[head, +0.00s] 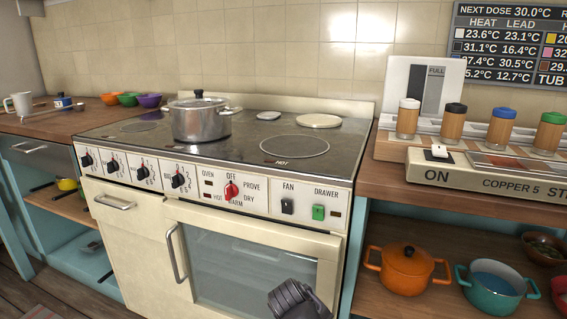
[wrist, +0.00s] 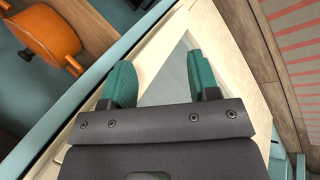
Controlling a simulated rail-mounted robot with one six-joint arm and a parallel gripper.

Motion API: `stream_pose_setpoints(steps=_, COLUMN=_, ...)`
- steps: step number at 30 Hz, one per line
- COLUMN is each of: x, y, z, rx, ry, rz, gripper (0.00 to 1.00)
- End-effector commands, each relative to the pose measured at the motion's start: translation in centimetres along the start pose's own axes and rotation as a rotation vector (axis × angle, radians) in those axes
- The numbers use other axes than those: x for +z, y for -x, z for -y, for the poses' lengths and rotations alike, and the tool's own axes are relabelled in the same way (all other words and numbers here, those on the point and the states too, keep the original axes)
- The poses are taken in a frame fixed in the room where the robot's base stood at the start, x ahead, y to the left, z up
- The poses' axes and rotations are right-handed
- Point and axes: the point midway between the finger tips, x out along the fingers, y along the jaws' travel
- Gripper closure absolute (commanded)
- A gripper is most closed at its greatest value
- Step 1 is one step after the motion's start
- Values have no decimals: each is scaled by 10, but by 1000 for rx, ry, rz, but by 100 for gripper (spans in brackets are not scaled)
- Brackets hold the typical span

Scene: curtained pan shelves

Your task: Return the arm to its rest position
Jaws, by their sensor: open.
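My gripper (wrist: 160,78) shows in the wrist view with its two teal fingers spread apart and nothing between them. Beyond the fingers are the cream front of the stove and its grey oven glass. In the head view only a dark part of my arm (head: 298,300) shows at the bottom edge, in front of the oven door; the fingers cannot be made out there.
The oven door (head: 250,265) is shut. A steel pot (head: 200,122) with a lid stands on the hob. An orange pot (head: 407,270) and a teal pot (head: 494,290) stand on the lower right shelf; an orange pot (wrist: 45,35) also shows in the wrist view.

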Motion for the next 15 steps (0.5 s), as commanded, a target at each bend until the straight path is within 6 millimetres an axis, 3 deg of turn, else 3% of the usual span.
stream_pose_setpoints(steps=5, x=32, y=-24, z=-3, rx=-397, ry=-374, rz=109, gripper=45)
stream_pose_setpoints(steps=8, x=48, y=-36, z=-24, rx=-491, ry=-489, rz=126, gripper=45)
stream_pose_setpoints(steps=10, x=65, y=-50, z=-49, rx=-484, ry=-565, rz=145, gripper=45)
stream_pose_setpoints(steps=11, x=69, y=-45, z=-60, rx=-482, ry=-585, rz=150, gripper=45)
stream_pose_setpoints(steps=12, x=66, y=-17, z=-70, rx=-482, ry=-571, rz=146, gripper=45)
stream_pose_setpoints(steps=15, x=66, y=15, z=-86, rx=-481, ry=-567, rz=145, gripper=45)
